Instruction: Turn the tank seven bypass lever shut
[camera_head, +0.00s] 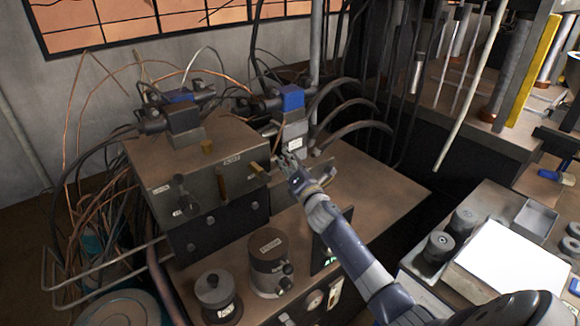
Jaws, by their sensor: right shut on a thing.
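My right gripper (286,161) is at the small valve block (318,166) under the right blue-topped valve (292,98). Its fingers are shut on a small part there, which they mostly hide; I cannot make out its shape. A brass-coloured lever (258,171) on the right front of the brown valve box (150,152) lies just left of the fingers, apparently apart from them. Another lever (222,186) and a black knob (184,198) are on the box's front. The labels are too small to read, so I cannot tell which lever is tank seven's. My left gripper is out of view.
Cables and hoses (352,112) crowd behind and left of the valves. A dark canister (270,264) and a smaller pot (217,298) stand in front of the box. The brown bench top (385,185) is bare right of my gripper. A side table holds a white sheet (510,262).

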